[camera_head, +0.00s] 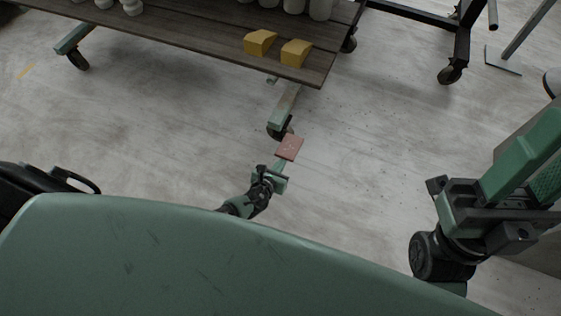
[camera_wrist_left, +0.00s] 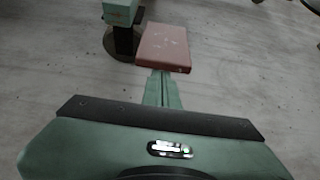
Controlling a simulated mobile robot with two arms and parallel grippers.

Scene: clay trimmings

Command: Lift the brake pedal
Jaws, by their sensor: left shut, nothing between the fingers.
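The brake pedal appears to be a flat, reddish, scuffed plate (camera_head: 289,147) near a caster below the cart's front corner. It also shows at the top centre of the left wrist view (camera_wrist_left: 163,48). My left gripper (camera_head: 281,166) is at the pedal's near edge, its green fingers together with nothing between them. In the left wrist view the fingers (camera_wrist_left: 161,88) run up to the pedal's front edge and their tips are hidden there. I cannot tell whether they touch it. My right arm's end (camera_head: 485,205) is at the right, cut off by the picture edge; its jaw opening is unclear.
A wooden-topped cart (camera_head: 190,42) carries two yellow blocks (camera_head: 260,42) and several white pieces. Its caster (camera_head: 280,128) stands just behind the pedal. A dark-framed stand on casters (camera_head: 450,70) is at the upper right. The grey floor (camera_head: 365,150) right of the pedal is clear.

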